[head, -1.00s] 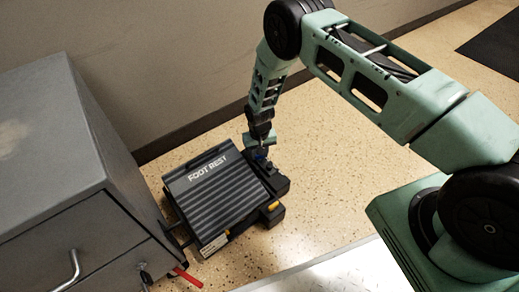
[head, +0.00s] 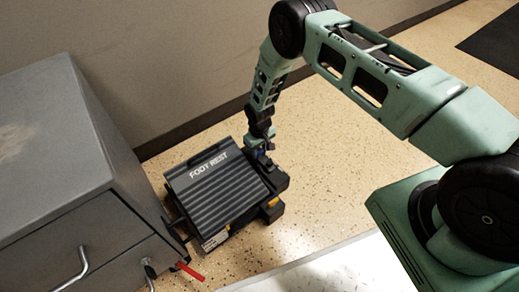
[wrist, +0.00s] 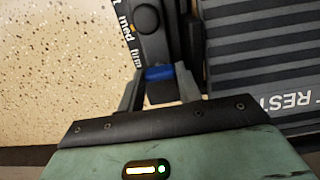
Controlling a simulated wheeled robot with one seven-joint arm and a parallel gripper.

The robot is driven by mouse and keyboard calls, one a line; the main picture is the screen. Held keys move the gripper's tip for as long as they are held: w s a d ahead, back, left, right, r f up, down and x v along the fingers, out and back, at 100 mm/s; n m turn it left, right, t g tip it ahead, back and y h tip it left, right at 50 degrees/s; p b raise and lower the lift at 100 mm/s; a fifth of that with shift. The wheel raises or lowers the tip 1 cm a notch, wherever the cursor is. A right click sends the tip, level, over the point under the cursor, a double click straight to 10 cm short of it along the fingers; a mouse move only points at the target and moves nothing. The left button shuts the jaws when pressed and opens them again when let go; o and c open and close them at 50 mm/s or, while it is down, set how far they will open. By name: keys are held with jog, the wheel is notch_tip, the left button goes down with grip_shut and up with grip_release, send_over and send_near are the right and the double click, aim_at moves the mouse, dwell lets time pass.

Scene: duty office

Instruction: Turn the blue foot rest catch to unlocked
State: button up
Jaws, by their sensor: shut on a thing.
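The foot rest (head: 222,190) is a black ribbed slab on the floor, lettered FOOT REST, and its ribbed top also shows in the wrist view (wrist: 262,60). The blue catch (wrist: 159,73) sits on the black side housing beside the ribbed top. My gripper (wrist: 160,82) is shut on the blue catch, with one grey finger on each side of it. In the head view my gripper (head: 261,148) is at the far right corner of the foot rest, and the catch is mostly hidden there. The catch's marked positions cannot be read.
A grey metal cabinet (head: 60,150) stands close to the left of the foot rest. A red lever (head: 190,271) sticks out near its lower edge. A yellow part (head: 273,202) is on the housing's near end. The wall is behind. Speckled floor (head: 340,170) is clear to the right.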

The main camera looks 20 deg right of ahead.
aim_at(260, 151)
jog(key=o, duration=1)
jog(key=shift+a, duration=0.1)
jog(key=r+p, duration=0.5)
jog(key=r, duration=0.3)
jog(key=shift+d+p, duration=0.2)
jog(key=shift+p, duration=0.2)
jog(key=shift+r, duration=0.1)
